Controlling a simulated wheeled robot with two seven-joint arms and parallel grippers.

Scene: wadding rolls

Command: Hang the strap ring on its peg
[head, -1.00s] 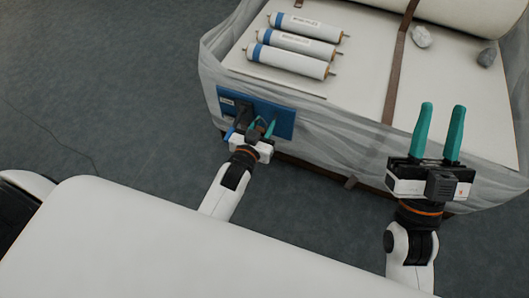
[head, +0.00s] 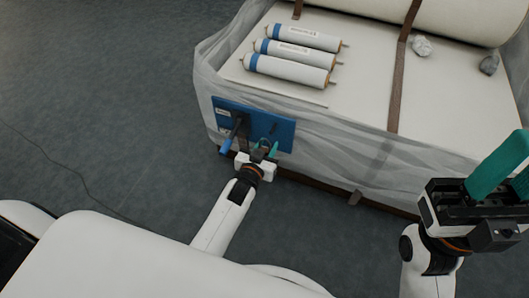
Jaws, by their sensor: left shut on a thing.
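The blue panel (head: 282,133) is fixed to the front side of the wrapped block, with a dark holder and a blue-handled tool (head: 230,139) at its left part. My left gripper (head: 266,148) is in front of the panel's lower right part, its teal fingertips close to the panel face. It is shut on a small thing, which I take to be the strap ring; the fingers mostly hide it. I cannot make out the peg or whether the ring touches it. My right gripper (head: 506,170) is at the right edge, partly cut off, open and apart from the block.
Several white rolls with blue bands (head: 288,70) lie on top of the wrapped block (head: 350,95). A brown strap (head: 396,85) runs over it, with pale and grey lumps (head: 421,46) to the right. A big roll (head: 450,15) lies behind. The floor at left is clear except for a thin cable.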

